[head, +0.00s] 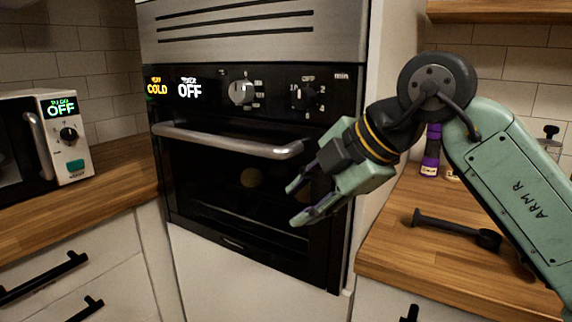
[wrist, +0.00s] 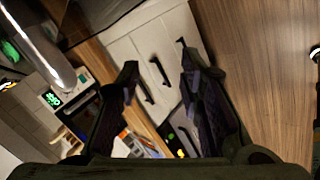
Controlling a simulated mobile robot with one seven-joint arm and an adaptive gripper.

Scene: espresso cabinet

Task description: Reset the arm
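My gripper (head: 299,202) is at the end of my green arm, in front of the oven in the head view. Its two fingers are apart with nothing between them, and they point left and down. In the wrist view my gripper (wrist: 160,85) also shows two dark, spread fingers, with drawer fronts and floor beyond. My arm reaches in from the right side, bent at a dark joint. The fingers appear clear of the oven handle (head: 225,142), though the exact distance is hard to tell.
The oven (head: 240,230) is closed, its displays reading COLD and OFF. A microwave (head: 70,150) showing OFF stands on the left counter. A black portafilter-like tool (head: 455,229) lies on the right wooden counter (head: 400,255), with a purple bottle (head: 430,160) behind. Drawers (head: 60,270) are below left.

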